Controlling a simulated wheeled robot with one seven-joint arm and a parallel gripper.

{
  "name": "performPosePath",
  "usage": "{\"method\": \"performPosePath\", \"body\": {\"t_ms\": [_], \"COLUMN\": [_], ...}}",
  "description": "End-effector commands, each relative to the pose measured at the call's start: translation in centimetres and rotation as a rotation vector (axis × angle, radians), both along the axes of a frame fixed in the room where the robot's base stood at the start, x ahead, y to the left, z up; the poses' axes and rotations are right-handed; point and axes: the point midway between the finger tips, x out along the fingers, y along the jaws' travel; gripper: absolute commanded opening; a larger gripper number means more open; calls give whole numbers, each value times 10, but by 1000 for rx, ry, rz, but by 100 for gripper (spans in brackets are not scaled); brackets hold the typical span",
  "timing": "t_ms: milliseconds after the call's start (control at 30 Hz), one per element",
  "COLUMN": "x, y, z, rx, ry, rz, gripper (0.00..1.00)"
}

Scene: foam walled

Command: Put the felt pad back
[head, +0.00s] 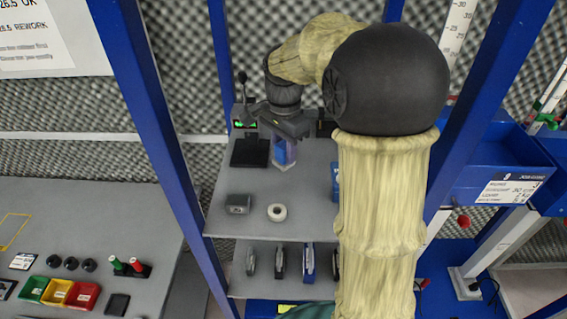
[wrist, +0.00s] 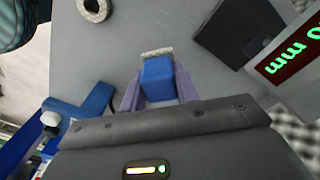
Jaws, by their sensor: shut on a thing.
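My gripper (wrist: 160,92) is shut on a blue block with a pale, speckled, fuzzy layer at its far end; this looks like the felt pad (wrist: 158,75). The pad sits between the two purple fingers. In the head view my gripper (head: 286,153) points down over the grey upper shelf, with the blue of the pad (head: 281,152) between its fingers. I cannot tell whether the pad touches the shelf.
A gauge stand with a black base (head: 250,153) and a green-lit readout (wrist: 293,50) stands close by. A blue object (wrist: 82,108) is on the other side. Blue posts (head: 160,110) frame the shelf.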

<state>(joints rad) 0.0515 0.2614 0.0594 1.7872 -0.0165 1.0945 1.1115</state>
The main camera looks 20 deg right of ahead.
Motion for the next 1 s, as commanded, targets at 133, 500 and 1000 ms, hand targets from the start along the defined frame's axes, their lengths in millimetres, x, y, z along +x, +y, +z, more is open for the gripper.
{"method": "performPosePath", "body": {"t_ms": [133,500,1000], "x": [0,0,0], "y": [0,0,0], "z": [-12,-20,-50], "rx": [0,0,0], "ry": [0,1,-2], "rz": [1,1,1], "gripper": [9,9,9]}}
